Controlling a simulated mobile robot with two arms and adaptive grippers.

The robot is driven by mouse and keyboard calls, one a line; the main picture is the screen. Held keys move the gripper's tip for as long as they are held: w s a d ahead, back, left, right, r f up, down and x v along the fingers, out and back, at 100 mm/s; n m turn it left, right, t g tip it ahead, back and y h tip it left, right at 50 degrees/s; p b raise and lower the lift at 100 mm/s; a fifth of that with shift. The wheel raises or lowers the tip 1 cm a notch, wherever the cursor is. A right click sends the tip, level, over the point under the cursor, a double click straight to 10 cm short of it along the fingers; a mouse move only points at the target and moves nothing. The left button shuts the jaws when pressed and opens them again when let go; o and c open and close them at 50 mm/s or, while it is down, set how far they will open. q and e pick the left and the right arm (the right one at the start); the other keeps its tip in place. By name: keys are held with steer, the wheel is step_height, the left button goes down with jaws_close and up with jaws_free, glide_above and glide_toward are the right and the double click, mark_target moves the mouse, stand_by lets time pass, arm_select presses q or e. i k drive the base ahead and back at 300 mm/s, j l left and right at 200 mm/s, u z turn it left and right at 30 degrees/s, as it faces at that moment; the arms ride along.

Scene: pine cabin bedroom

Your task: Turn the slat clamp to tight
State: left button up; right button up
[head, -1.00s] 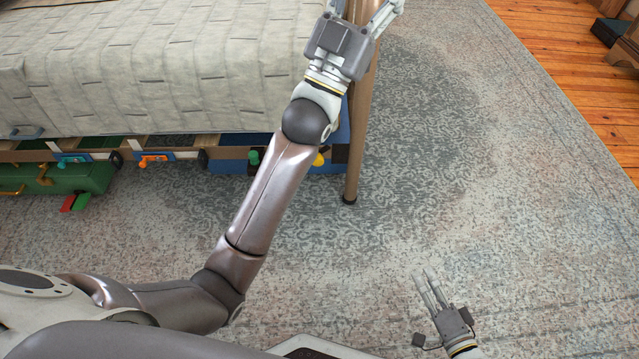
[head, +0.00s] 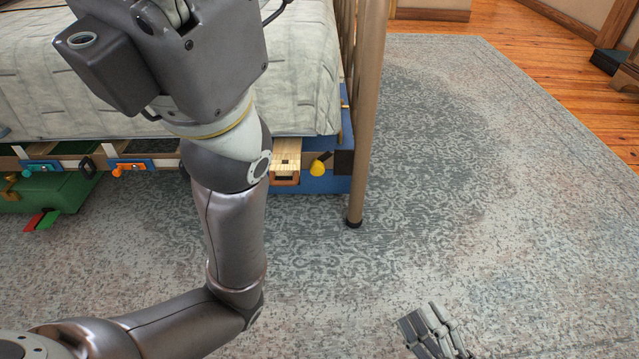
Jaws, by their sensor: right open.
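A yellow knob (head: 319,166) with a dark stem sits right of my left arm. I cannot tell which of these is the slat clamp or how tight it is. My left gripper (head: 180,12) is over the bed, large and close, its fingers cut by the top edge; its arm hides part of the rail. My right gripper (head: 436,326) is open and empty above the rug at the bottom.
The bed (head: 300,90) has a pale quilt and a tan post (head: 367,130) at its right corner. A green case (head: 55,190) and a blue box (head: 328,182) lie under it. The patterned rug (head: 480,180) is clear to the right.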

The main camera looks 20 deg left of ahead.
mark_target(317, 166)
steer(key=i+j, duration=0.35)
steer(key=j, duration=0.2)
steer(key=i+j, duration=0.35)
steer(key=j, duration=0.15)
